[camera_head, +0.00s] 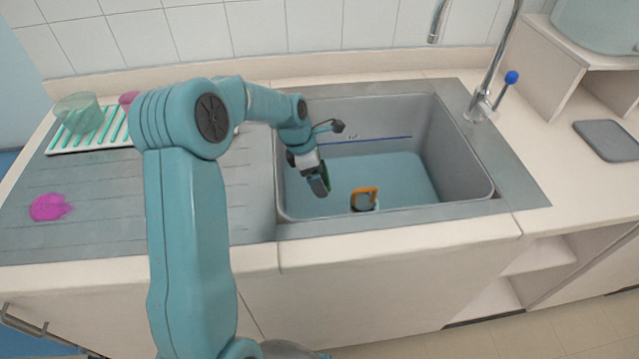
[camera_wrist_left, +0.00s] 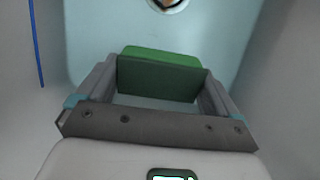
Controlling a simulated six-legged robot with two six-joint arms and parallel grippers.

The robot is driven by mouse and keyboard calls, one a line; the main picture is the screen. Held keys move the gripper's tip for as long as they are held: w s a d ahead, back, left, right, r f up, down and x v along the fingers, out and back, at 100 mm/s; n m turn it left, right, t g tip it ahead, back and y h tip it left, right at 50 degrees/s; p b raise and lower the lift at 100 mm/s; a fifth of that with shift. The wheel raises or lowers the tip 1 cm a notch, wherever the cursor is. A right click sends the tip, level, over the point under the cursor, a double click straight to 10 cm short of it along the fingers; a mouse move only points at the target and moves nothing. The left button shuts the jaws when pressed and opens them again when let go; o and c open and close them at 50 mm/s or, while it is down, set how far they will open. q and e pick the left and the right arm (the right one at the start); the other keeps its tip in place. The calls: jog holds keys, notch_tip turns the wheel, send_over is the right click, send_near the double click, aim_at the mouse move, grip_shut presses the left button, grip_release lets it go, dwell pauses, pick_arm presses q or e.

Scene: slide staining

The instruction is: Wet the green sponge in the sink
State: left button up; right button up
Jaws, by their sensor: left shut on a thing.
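The green sponge (camera_wrist_left: 160,75) is held between the two fingers of my left gripper (camera_wrist_left: 157,88) in the left wrist view. In the head view my left gripper (camera_head: 318,178) reaches down inside the grey sink (camera_head: 465,165), toward its left side, and the sponge shows dark green at its tip. The sink's floor looks blue. The faucet (camera_head: 490,75) stands behind the sink's right corner, with a blue-tipped lever (camera_head: 511,77). My right gripper is not in view.
An object with an orange handle (camera_head: 364,197) sits in the sink near the front wall. A pink item (camera_head: 49,207) lies on the drainboard (camera_head: 110,180) at left. A drying rack (camera_head: 92,135) with a greenish cup (camera_head: 80,113) stands behind. A grey board (camera_head: 610,140) lies on the right counter.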

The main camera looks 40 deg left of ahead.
pick_arm(q)
notch_tip(320, 180, up, 16)
jog(key=p, duration=1.3)
jog(key=shift+r, duration=0.2)
dwell(1.7)
notch_tip(320, 180, up, 4)
jog(key=p, duration=0.3)
dwell(0.3)
dwell(0.6)
